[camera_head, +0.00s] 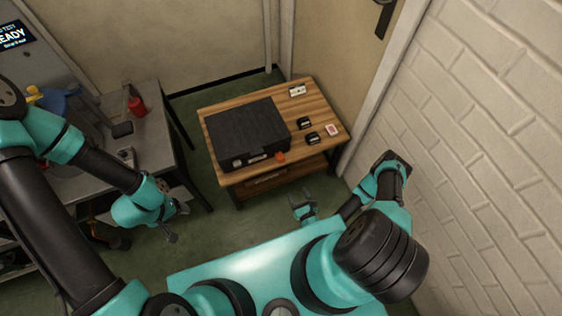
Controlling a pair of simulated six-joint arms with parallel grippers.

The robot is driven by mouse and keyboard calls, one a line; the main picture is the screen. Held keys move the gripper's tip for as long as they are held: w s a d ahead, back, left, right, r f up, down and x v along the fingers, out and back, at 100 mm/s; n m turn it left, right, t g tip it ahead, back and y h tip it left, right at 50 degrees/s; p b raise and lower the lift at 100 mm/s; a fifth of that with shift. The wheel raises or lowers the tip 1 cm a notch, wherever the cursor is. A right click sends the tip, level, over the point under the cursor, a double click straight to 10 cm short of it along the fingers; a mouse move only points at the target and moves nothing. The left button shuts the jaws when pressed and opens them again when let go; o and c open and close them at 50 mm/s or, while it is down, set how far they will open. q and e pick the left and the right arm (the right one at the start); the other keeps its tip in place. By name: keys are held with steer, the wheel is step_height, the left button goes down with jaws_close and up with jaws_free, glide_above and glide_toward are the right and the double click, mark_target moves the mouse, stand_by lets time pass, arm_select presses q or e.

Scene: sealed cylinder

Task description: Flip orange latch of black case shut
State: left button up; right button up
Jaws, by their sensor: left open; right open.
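The black case (245,130) lies closed on the wooden table (314,98). Its orange latch (280,156) is on the front edge, toward the right front corner; whether it is flipped up or down is too small to tell. My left gripper (176,226) is open and empty, in front of and left of the table, apart from the case. My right gripper (303,200) is open and empty, in front of the table and below the latch in the picture, touching nothing.
Small black boxes (304,123) and a red-and-white item (332,130) lie right of the case. A white item (297,90) lies at the back. A grey workbench (150,142) with a red container (137,107) stands left. A brick wall (480,130) bounds the right.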

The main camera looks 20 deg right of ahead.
mark_target(282, 162)
steer(key=w, duration=1.7)
steer(key=shift+w+a, duration=0.2)
steer(key=shift+a, duration=0.15)
steer(key=c, duration=0.9)
